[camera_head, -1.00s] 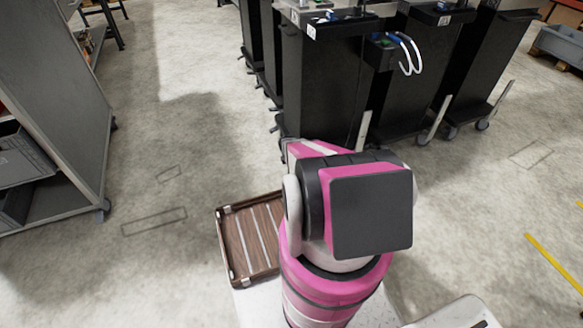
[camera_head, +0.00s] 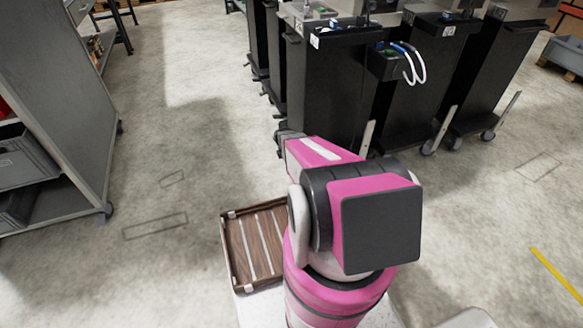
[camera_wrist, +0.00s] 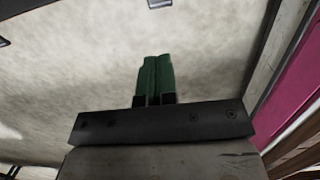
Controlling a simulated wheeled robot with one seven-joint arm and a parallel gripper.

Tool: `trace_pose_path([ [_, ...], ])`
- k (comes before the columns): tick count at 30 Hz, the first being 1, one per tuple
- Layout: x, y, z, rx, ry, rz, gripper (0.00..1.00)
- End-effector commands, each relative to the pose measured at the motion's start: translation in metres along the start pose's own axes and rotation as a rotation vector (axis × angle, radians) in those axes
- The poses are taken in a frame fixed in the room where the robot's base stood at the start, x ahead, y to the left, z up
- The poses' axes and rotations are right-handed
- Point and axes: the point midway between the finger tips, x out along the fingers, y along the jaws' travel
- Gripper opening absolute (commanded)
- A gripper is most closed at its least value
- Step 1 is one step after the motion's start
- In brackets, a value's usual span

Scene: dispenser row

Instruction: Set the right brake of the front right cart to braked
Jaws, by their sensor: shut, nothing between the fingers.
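Several black carts stand side by side at the top of the head view. The rightmost front cart (camera_head: 487,75) has a pale, slanted lever (camera_head: 507,114) low at its right side, near a caster, which looks like its right brake. Whether that brake is set cannot be told. My gripper (camera_wrist: 155,58) shows in the wrist view as two green fingers pressed together, empty, above bare floor. In the head view my arm hides the gripper. No cart or brake can be made out near the fingers in the wrist view.
Similar pale levers (camera_head: 367,138) (camera_head: 442,124) stand low by the other front carts. A grey shelf unit (camera_head: 62,110) on casters stands at the left. A brown slatted tray (camera_head: 232,262) lies beside my arm. The floor (camera_head: 480,220) is clear at the right.

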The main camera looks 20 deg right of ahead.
Motion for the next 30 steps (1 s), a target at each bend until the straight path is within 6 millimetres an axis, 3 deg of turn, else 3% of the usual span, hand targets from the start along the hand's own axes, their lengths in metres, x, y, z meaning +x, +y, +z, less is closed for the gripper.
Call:
trace_pose_path([
  [6, -0.023, 0.000, -0.002, 0.001, 0.000, 0.001, 0.00],
  [25, -0.028, -0.001, -0.003, 0.008, 0.001, 0.000, 0.00],
  [30, -0.061, -0.015, -0.011, 0.136, 0.012, 0.003, 0.00],
])
